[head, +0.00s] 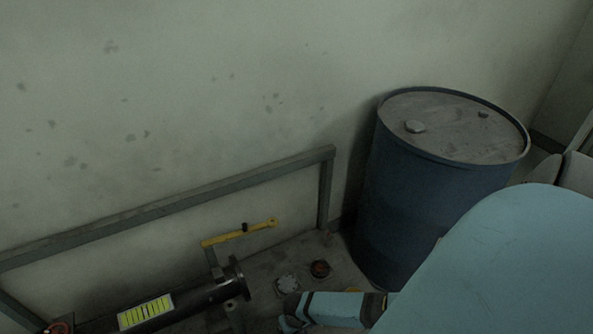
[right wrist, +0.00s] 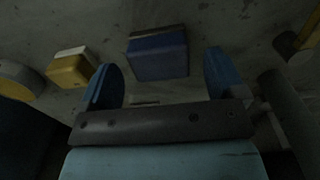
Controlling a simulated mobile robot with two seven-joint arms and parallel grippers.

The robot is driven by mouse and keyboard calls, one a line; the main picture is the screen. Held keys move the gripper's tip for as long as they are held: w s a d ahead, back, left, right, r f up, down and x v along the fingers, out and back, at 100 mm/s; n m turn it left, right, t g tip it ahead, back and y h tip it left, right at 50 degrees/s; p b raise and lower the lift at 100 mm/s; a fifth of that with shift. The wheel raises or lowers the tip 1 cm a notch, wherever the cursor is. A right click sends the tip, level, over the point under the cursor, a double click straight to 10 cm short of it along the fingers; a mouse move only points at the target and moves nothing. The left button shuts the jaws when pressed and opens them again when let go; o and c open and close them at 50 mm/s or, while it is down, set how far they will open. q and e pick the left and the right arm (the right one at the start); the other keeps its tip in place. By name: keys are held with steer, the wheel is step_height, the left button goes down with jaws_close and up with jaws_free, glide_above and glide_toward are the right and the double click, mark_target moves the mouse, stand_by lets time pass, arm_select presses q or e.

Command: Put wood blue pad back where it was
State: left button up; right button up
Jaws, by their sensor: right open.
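In the right wrist view a blue pad (right wrist: 158,57), block-shaped with a dark edge along its top, lies on the grey floor. My right gripper (right wrist: 162,78) is open, with one finger on each side of the view. The pad shows between and beyond the fingertips, and nothing is held. I cannot tell the exact gap between the pad and the fingers. In the head view my right gripper (head: 292,314) is low near the floor, beside the pipe end. The blue pad cannot be made out there. My left gripper is not in view.
A yellow block (right wrist: 70,70) lies left of the pad. A brownish object (right wrist: 298,42) is at the far right. In the head view a blue barrel (head: 420,190) stands right of a pipe (head: 205,293) with a yellow handle (head: 238,233). A metal rail (head: 170,207) runs along the wall.

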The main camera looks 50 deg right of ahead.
step_height(320, 180, up, 5)
steer(key=shift+f+p, duration=0.1)
steer(key=shift+p, duration=1)
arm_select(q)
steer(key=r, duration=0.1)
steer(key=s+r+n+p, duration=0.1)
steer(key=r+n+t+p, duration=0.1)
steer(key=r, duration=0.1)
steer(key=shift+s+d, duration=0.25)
arm_select(e)
step_height(320, 180, up, 5)
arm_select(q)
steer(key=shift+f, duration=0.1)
